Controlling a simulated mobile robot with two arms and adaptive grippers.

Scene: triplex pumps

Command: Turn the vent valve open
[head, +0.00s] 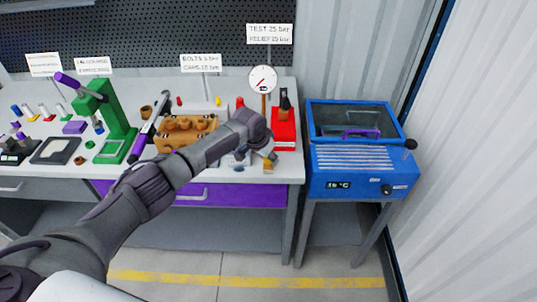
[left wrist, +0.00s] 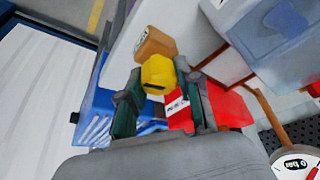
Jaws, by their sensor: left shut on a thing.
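A yellow knob (left wrist: 158,73), which looks like the vent valve, sits between the two fingers of my left gripper (left wrist: 162,92) in the left wrist view. The fingers are shut on it. A small brown block (left wrist: 153,44) lies just beyond the knob. In the head view my left gripper (head: 257,155) is at the bench's front right, beside the red test unit (head: 284,135), and hides most of the knob. A round gauge (head: 263,79) stands on a brown post behind it. My right gripper is not in view.
A blue heated box (head: 362,150) with a clear lid stands right of the bench. A brown pump block (head: 180,138) and a green press (head: 112,125) stand left of my gripper. Signs and a perforated panel (head: 150,40) are behind.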

